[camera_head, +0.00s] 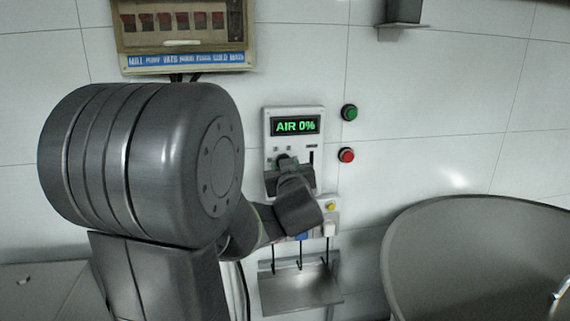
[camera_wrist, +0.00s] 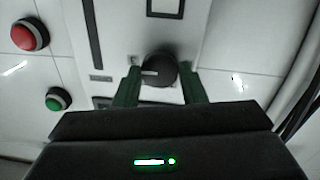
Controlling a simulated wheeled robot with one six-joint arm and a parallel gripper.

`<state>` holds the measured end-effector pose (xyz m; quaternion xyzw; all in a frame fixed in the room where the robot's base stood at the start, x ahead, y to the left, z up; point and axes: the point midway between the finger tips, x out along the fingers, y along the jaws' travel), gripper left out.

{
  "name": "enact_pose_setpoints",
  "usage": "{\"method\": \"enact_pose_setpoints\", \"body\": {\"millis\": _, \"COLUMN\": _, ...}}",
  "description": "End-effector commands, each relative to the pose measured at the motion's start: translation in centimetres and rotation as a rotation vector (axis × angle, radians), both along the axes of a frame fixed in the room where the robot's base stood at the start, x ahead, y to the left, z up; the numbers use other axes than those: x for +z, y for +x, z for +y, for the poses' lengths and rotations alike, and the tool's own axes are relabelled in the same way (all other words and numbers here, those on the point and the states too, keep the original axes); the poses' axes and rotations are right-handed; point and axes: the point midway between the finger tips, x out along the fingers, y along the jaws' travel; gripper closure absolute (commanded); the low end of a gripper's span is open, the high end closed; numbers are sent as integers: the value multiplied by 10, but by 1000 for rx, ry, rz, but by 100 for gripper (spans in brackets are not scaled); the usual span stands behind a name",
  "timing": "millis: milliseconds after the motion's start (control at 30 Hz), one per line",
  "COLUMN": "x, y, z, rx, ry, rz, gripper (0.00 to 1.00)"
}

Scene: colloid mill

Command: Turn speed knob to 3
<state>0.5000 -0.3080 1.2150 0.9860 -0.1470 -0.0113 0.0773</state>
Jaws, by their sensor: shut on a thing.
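The speed knob (camera_wrist: 158,70) is a black round knob with a pale pointer mark, on the white control panel (camera_wrist: 185,30). In the wrist view my gripper (camera_wrist: 163,82) has its two green-dark fingers on either side of the knob, shut on it. The mark points to the left in that view. In the head view the panel (camera_head: 271,126) shows a green display (camera_head: 296,126) reading "AIR 0%". My gripper (camera_head: 287,163) is at the panel's lower half there and hides most of the knob. I cannot read any number by the knob.
A green button (camera_head: 349,112) and a red button (camera_head: 347,155) are on the wall right of the panel. A switch box (camera_head: 185,60) hangs above left. A small metal shelf (camera_head: 300,290) is below, and a large grey bowl (camera_head: 470,250) stands at right.

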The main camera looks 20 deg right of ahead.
Motion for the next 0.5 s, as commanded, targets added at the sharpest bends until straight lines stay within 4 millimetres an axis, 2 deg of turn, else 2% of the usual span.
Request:
{"method": "enact_pose_setpoints", "body": {"millis": 467, "x": -2, "y": 0, "z": 0, "rx": -1, "ry": 19, "rz": -1, "gripper": 85}}
{"method": "enact_pose_setpoints", "body": {"millis": 500, "x": -2, "y": 0, "z": 0, "rx": -1, "ry": 19, "rz": -1, "gripper": 61}}
